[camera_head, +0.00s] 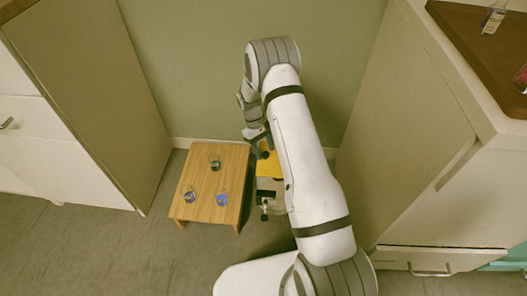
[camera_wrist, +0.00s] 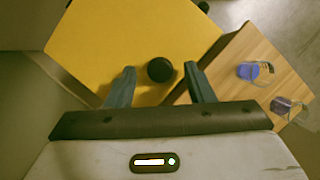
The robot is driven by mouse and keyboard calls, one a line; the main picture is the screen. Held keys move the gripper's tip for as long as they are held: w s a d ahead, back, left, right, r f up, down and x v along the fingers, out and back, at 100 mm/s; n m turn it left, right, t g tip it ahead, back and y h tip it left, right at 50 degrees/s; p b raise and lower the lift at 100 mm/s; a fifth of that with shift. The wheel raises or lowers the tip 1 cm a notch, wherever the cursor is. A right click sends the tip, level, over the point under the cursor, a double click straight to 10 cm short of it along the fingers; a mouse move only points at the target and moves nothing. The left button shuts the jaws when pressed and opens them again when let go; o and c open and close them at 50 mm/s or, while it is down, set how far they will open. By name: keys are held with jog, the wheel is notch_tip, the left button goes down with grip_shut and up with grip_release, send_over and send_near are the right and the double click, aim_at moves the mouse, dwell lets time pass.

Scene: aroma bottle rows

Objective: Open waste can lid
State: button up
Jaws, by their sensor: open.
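The yellow lid (camera_wrist: 120,40) of the waste can fills much of the wrist view, with a round black knob (camera_wrist: 160,69) near its edge. My gripper (camera_wrist: 160,68) is open, with one finger on each side of the knob and a visible gap to it on both sides. The wrist view does not show clearly how far the fingertips are above the lid. In the head view a small part of the yellow lid (camera_head: 269,164) shows beside my arm. My arm hides most of the can there.
Cabinets stand at left (camera_head: 95,80) and right (camera_head: 400,130). A green wall (camera_head: 190,60) is behind. Floor (camera_head: 130,250) in front is clear.

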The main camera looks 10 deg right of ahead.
jog(key=shift+f, duration=0.2)
grip_shut()
dwell(0.5)
